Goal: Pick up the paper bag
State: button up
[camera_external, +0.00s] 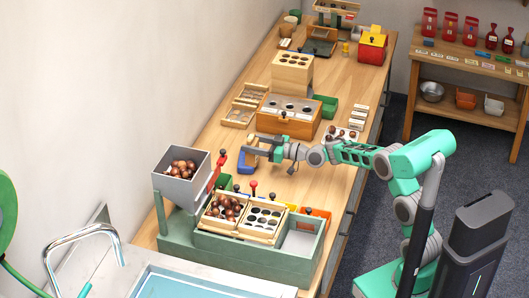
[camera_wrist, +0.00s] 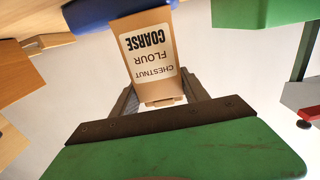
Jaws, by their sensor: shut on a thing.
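The paper bag (camera_wrist: 150,62) is brown with a white label reading "CHESTNUT FLOUR COARSE". It appears upside down in the wrist view, between the two fingers of my gripper (camera_wrist: 161,96). My gripper is shut on the bag. In the external view, my gripper (camera_external: 263,148) is over the middle of the workbench, beside a blue stand (camera_external: 246,163). The bag is small and partly hidden there. In the wrist view, the blue stand (camera_wrist: 112,13) shows at the bag's far end; I cannot tell whether they touch.
A wooden box (camera_external: 288,125) with a holed top stands behind my gripper. In front are a grey hopper (camera_external: 166,182) of chestnuts and a green station (camera_external: 272,262) holding chestnut trays. A green block (camera_wrist: 250,12) shows at the right in the wrist view. Bare bench lies right of the blue stand.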

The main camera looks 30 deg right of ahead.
grip_shut()
jog(key=shift+r, duration=0.65)
jog(key=r, duration=0.1)
jog(key=r+p, duration=0.1)
jog(key=r, duration=0.1)
jog(key=shift+s+d, duration=0.1)
jog(key=shift+s, duration=0.1)
jog(key=s+d+r+p, duration=0.2)
jog(key=s+d+r, duration=0.3)
jog(key=s+r, duration=0.55)
send_over(253, 137)
jog(key=d, duration=0.1)
jog(key=f, duration=0.6)
jog(key=shift+w+d, duration=0.1)
jog(key=shift+w, duration=0.15)
jog(key=shift+w+a+f+b, duration=0.3)
jog(key=shift+w+f, duration=0.4)
jog(key=shift+f, duration=0.8)
jog(key=shift+w+a+f+b, duration=0.2)
jog(key=shift+w+f, duration=0.45)
jog(key=shift+f, duration=0.8)
jog(key=shift+w+a+f+b, duration=0.3)
jog(key=shift+w+f, duration=0.4)
jog(key=shift+f, duration=0.8)
jog(key=o, duration=1.4)
grip_release()
jog(key=shift+d, duration=0.1)
jog(key=shift+o, duration=0.2)
